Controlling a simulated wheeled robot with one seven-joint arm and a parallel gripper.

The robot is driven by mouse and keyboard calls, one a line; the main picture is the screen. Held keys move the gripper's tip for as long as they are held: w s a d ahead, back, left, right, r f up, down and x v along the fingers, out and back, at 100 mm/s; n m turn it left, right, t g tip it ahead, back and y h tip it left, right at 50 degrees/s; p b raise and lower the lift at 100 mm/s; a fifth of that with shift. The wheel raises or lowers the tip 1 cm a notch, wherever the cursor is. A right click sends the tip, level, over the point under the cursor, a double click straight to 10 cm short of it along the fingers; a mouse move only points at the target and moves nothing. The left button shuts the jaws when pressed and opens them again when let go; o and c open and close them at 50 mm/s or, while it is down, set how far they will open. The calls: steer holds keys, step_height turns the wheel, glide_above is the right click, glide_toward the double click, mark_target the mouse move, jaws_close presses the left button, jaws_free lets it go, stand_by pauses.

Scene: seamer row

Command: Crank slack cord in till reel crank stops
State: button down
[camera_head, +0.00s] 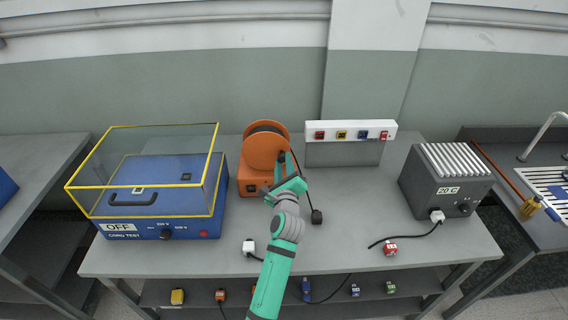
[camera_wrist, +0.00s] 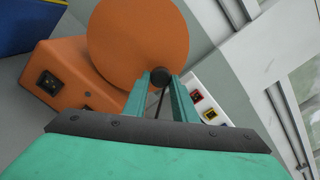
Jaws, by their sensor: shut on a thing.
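The orange cord reel (camera_head: 262,149) stands on the bench in the head view, its round disc facing me. In the wrist view the disc (camera_wrist: 137,38) fills the upper middle, with its orange base box (camera_wrist: 62,84) to the left. The dark round knob of the reel crank (camera_wrist: 160,76) sits between my gripper's fingertips (camera_wrist: 160,84). My gripper (camera_head: 287,164) is shut on this knob at the disc's lower right. A black cord (camera_head: 306,189) runs down from the reel to a black plug (camera_head: 316,216) on the bench. The crank's arm is mostly hidden.
A blue cord tester (camera_head: 165,231) with a clear yellow-edged cover stands left. A white socket strip (camera_head: 350,132) is at the back, also in the wrist view (camera_wrist: 207,104). A grey heater box (camera_head: 445,181) stands right. A white plug (camera_head: 248,246) lies near the front edge.

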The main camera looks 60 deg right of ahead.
steer(key=c, duration=1.5)
jaws_free()
steer(key=shift+w+a+r, duration=0.1)
steer(key=shift+w+a, duration=0.15)
steer(key=shift+w, duration=0.25)
steer(key=shift+s+d, duration=0.1)
steer(key=shift+s, duration=0.25)
steer(key=shift+v, duration=5.35)
